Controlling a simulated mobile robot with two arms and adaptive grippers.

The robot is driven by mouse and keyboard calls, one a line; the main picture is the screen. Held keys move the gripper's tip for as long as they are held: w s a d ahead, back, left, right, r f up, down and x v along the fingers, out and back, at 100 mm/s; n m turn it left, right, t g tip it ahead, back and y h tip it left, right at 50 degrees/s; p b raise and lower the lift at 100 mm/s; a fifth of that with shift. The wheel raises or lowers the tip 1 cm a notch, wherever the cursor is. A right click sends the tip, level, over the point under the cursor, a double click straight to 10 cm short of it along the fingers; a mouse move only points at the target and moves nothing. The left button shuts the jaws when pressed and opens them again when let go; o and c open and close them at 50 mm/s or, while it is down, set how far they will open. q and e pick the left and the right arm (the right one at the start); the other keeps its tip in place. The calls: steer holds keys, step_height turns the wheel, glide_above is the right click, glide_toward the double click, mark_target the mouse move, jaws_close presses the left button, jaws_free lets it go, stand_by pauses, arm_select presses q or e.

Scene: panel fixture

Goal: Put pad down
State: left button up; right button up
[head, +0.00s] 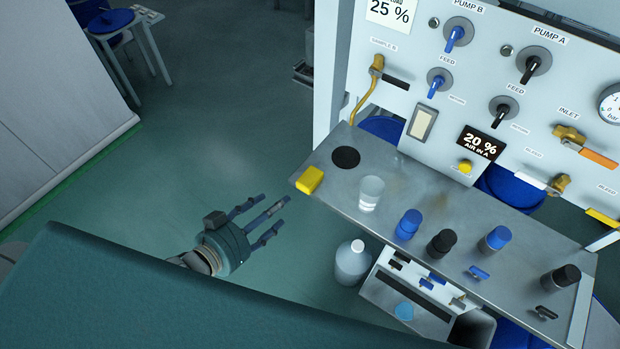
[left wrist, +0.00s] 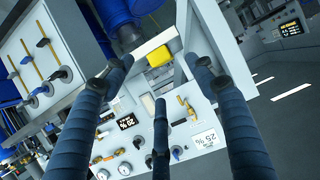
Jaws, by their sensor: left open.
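A yellow pad (head: 309,180) rests at the left end of the steel shelf (head: 400,200), close to its edge. It also shows in the left wrist view (left wrist: 159,56), between my spread fingers and beyond their tips. My left gripper (head: 272,212) is open and empty, with its three fingers pointing toward the shelf. It is apart from the pad, to the left of and below it in the head view. My right gripper is not in view.
A black round spot (head: 346,157) and a clear cup (head: 371,192) are near the pad. Several blue- and black-capped bottles (head: 408,224) stand farther right. A jug (head: 352,262) is below the shelf. The valve panel (head: 480,80) rises behind. Floor left of the shelf is clear.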

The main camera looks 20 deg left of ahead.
arm_select(q)
glide_toward(302, 189)
steer(key=w, duration=0.2)
steer(key=x, duration=0.2)
steer(key=p+x, duration=0.1)
steer(key=x, duration=0.3)
steer(key=shift+w+d+f+p, duration=0.15)
steer(key=shift+d+f+p, duration=0.2)
steer(key=shift+d, duration=0.1)
steer(key=shift+c, duration=0.3)
steer(key=c, duration=1.1)
